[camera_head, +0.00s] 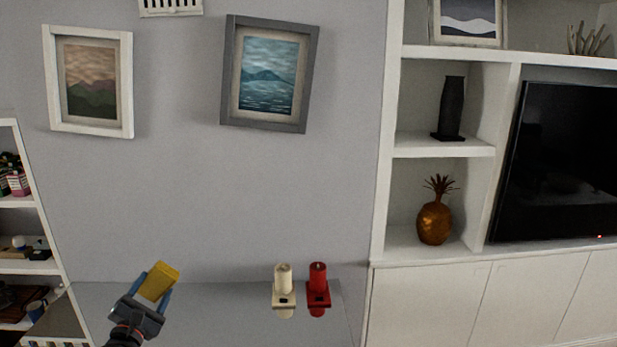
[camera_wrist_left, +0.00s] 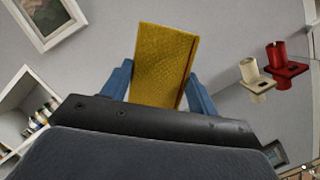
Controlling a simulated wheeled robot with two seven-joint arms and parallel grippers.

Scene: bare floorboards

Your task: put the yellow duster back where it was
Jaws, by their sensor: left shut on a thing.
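The yellow duster (camera_head: 160,281) is a flat yellow block held up in my left gripper (camera_head: 153,287), at the lower left of the head view. In the left wrist view the duster (camera_wrist_left: 163,66) stands between the two blue fingers of the left gripper (camera_wrist_left: 158,88), which are shut on its sides. In the head view a grey surface lies behind and below it; I cannot tell whether the duster touches anything there. My right gripper is not in view.
A cream candle holder (camera_head: 283,289) and a red one (camera_head: 318,288) stand right of the gripper. A white shelf (camera_head: 30,235) with small items is at the left. White built-in shelving (camera_head: 388,200) is at the right. The surface between gripper and candles looks clear.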

